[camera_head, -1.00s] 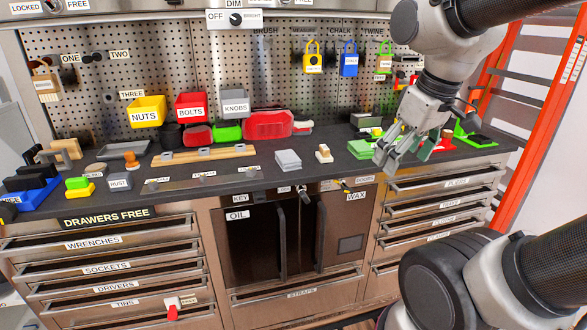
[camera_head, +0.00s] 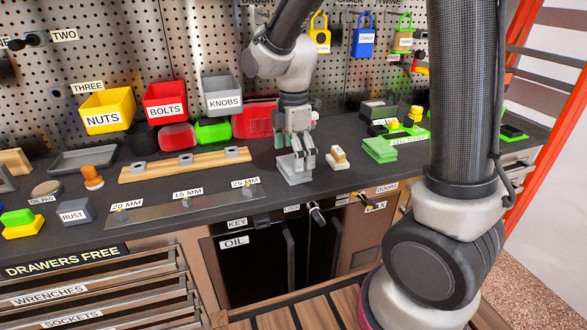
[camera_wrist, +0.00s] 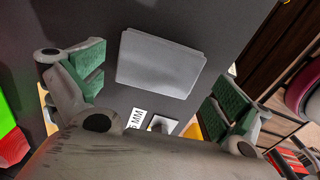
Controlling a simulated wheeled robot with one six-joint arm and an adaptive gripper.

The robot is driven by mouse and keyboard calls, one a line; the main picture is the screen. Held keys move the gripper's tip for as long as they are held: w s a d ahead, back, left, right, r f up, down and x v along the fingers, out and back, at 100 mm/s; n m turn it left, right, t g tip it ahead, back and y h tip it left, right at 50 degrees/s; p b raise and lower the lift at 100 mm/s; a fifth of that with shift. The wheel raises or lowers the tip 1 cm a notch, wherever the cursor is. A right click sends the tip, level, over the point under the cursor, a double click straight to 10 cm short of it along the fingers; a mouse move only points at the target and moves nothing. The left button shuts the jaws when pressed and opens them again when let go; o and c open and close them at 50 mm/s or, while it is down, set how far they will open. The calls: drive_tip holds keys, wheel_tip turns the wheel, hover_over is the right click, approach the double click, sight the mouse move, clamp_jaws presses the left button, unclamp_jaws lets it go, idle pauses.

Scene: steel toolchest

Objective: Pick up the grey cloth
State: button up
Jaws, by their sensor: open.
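The grey cloth (camera_head: 294,171) is a folded, flat stack on the dark worktop, near its front edge. My gripper (camera_head: 297,160) is right above and behind it, pointing down, with its fingers apart. In the wrist view the cloth (camera_wrist: 160,63) lies flat, seen between and beyond the two green-padded fingers of my gripper (camera_wrist: 158,88). The fingers hold nothing. I cannot tell whether the fingertips touch the cloth.
A folded green cloth (camera_head: 379,149) and a small wooden-handled brush (camera_head: 338,159) lie to the right. A wooden rail (camera_head: 185,164) lies to the left. Red (camera_head: 166,104) and grey (camera_head: 221,96) bins hang behind on the pegboard.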

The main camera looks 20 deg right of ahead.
wheel_tip(320, 180, down, 3)
drive_tip(key=shift+r, duration=0.15)
drive_tip(key=c, duration=0.8)
drive_tip(key=shift+r, duration=0.15)
